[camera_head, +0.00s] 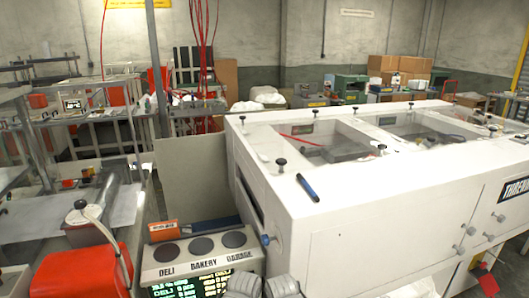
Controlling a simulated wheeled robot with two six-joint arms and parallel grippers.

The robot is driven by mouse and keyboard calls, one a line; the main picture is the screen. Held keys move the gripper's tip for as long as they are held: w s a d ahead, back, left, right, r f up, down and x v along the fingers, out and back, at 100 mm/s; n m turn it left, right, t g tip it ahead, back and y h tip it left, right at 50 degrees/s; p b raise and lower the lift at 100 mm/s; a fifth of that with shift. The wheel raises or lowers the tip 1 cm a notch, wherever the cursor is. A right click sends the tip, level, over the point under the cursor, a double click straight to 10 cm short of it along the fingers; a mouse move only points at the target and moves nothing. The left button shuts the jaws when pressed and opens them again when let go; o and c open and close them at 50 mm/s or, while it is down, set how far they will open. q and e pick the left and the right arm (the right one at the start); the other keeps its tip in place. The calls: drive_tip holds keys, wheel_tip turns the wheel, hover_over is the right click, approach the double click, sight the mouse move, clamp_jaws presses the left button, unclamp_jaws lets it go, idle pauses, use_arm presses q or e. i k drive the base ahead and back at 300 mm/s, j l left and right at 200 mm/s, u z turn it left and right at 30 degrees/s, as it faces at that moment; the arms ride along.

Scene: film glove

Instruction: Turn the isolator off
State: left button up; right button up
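I cannot clearly make out an isolator switch. A small red piece with some yellow by it (486,279) shows low on the right side of the large white machine (345,250); it is too small to tell whether it is the isolator or a tag. A blue knob (266,240) sits on the machine's near left edge. Grey rounded parts, probably of my own arms, show at the bottom edge in front of the machine. Neither gripper's fingers can be seen, and neither is seen touching anything.
A control box (205,256) with three dark round buttons and a green-text display stands left of the machine. A blue pen-like object (307,187) lies on the machine's top. A red housing (80,273) is at lower left. Cardboard boxes (400,68) are stacked behind.

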sight(484, 264)
drive_tip(key=i+l+z, duration=0.1)
drive_tip(key=z, duration=0.4)
drive_tip(key=i+l+z, duration=0.15)
drive_tip(key=l+z, duration=0.15)
drive_tip(key=z, duration=0.15)
drive_tip(key=i+l+z, duration=0.15)
drive_tip(key=i+l, duration=0.2)
drive_tip(key=i+l+z, duration=0.15)
drive_tip(key=i+l, duration=0.15)
drive_tip(key=i, duration=0.2)
drive_tip(key=i+l+z, duration=0.15)
drive_tip(key=i, duration=0.3)
drive_tip(key=l, duration=0.1)
